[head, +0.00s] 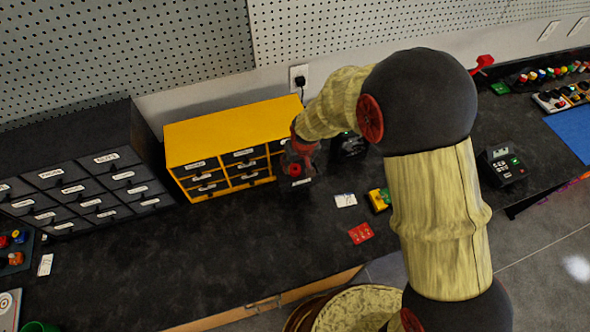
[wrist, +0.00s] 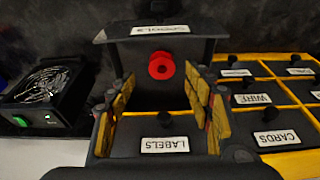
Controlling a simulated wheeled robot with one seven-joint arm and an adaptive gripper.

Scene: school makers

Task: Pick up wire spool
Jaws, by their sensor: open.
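The wire spool (wrist: 161,66) is a small red reel with a dark centre. In the wrist view it lies in a dark pulled-out drawer or tray (wrist: 122,52), whose label (wrist: 160,28) reads like "SPOOLS" upside down. In the head view the red spool (head: 295,170) shows at the front of the yellow cabinet, just below my gripper (head: 299,158). My gripper (wrist: 160,88) is open, with its yellow-padded fingers left and right of the spool's line. The spool appears just beyond the fingertips, centred between them. I see no contact; the exact depth is unclear.
The yellow drawer cabinet (head: 225,130) stands directly behind; drawers marked LABELS (wrist: 165,145), WIRE and CARDS show close by. A dark cabinet (head: 85,185) is to the left. A black box with a fan (wrist: 45,95) sits left in the wrist view. The bench front (head: 200,270) is clear.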

